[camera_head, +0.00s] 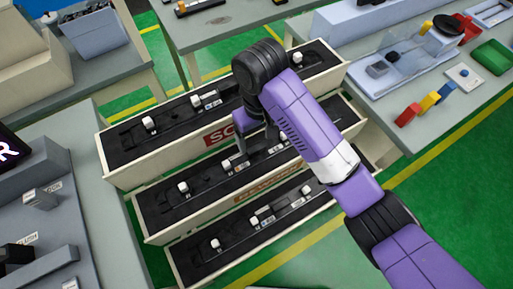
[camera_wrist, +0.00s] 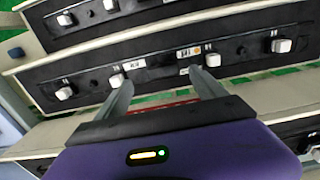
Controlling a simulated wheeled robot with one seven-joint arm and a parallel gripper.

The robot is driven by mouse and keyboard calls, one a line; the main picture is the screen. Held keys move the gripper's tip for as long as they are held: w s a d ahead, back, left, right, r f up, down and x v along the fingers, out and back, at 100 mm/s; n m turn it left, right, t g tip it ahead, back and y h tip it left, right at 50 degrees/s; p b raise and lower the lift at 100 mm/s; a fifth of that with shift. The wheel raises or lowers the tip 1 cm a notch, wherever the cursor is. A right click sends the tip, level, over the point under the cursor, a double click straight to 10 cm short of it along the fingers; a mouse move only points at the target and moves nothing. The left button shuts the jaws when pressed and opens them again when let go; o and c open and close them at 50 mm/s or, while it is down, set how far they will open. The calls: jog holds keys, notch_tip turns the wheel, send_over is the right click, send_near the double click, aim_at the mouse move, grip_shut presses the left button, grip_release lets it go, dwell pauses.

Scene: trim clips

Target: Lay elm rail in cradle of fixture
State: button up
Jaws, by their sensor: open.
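My gripper (camera_head: 255,143) is open and empty, with its fingers over the middle of three stepped bins. In the wrist view its two fingertips (camera_wrist: 158,80) stand apart over a black-lined bin, one near a small white tag and the other near a white block. The bins hold dark strips with white blocks and small tags, such as one in the middle bin (camera_head: 183,187). I cannot tell which piece is the elm rail, as the tags are too small to read. A pale blue fixture-like unit (camera_head: 350,22) stands on the right table; I see no clear cradle.
The top bin (camera_head: 120,178) has a red label, partly hidden by my arm. The right table (camera_head: 455,105) carries coloured blocks and a green tray (camera_head: 491,57). A grey bench (camera_head: 100,170) stands at left. Green floor with yellow lines shows between the furniture.

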aim_at(256, 148)
notch_tip(256, 148, down, 2)
jog(key=shift+a+f+b, duration=0.1)
jog(key=shift+a+b, duration=0.05)
jog(key=shift+b, duration=0.45)
jog(key=shift+a+f, duration=0.15)
jog(key=shift+f, duration=1.8)
jog(key=shift+w, duration=0.1)
grip_shut()
jog(key=shift+r, duration=0.15)
